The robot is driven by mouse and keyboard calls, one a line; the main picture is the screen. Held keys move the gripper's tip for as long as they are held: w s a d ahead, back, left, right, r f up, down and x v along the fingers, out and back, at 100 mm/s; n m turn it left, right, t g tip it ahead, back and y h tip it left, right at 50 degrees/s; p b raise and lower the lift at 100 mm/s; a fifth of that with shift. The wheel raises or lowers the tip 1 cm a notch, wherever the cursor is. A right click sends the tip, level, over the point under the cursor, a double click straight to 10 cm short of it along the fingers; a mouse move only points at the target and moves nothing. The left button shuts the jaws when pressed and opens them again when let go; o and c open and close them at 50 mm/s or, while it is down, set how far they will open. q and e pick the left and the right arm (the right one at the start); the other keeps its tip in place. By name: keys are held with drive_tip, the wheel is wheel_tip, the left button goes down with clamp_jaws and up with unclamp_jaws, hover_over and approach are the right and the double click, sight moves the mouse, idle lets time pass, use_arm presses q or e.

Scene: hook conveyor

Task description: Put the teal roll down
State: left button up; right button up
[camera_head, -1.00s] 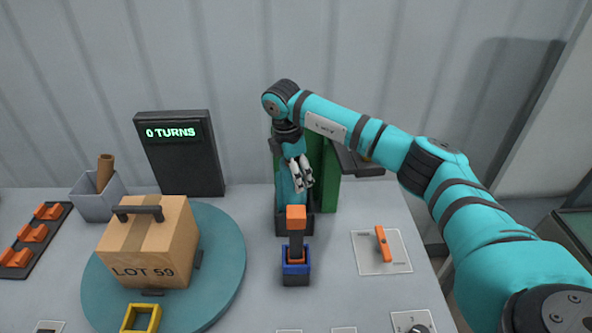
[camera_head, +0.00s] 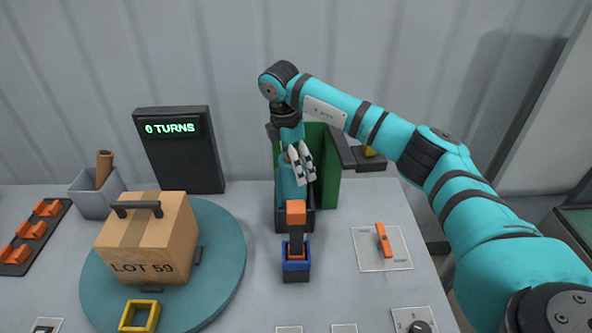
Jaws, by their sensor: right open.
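The teal roll (camera_head: 288,187) stands upright at the back middle of the table, in front of a green panel (camera_head: 329,180). Its lower end meets a dark block-like base (camera_head: 294,220); whether it sits in or behind that base I cannot tell. My right gripper (camera_head: 303,181) points down at the roll's upper right side, its pale fingers in front of part of it. It is open; whether a finger touches the roll is unclear. My left gripper is out of view.
A cardboard box (camera_head: 148,240) sits on a teal turntable (camera_head: 222,245) at left, before a display (camera_head: 180,152) reading "0 TURNS". An orange-topped post in a blue socket (camera_head: 296,262) stands in front of the roll. An orange-handled switch plate (camera_head: 383,247) lies to the right.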

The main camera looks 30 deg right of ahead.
drive_tip(key=r, duration=0.2)
drive_tip(key=a+r+b, duration=0.1)
drive_tip(key=r, duration=0.2)
drive_tip(key=r+b, duration=0.1)
drive_tip(key=r, duration=0.2)
drive_tip(key=shift+w+a+r, duration=0.1)
drive_tip(key=shift+a+r, duration=0.05)
drive_tip(key=shift+r, duration=0.55)
drive_tip(key=shift+f, duration=0.1)
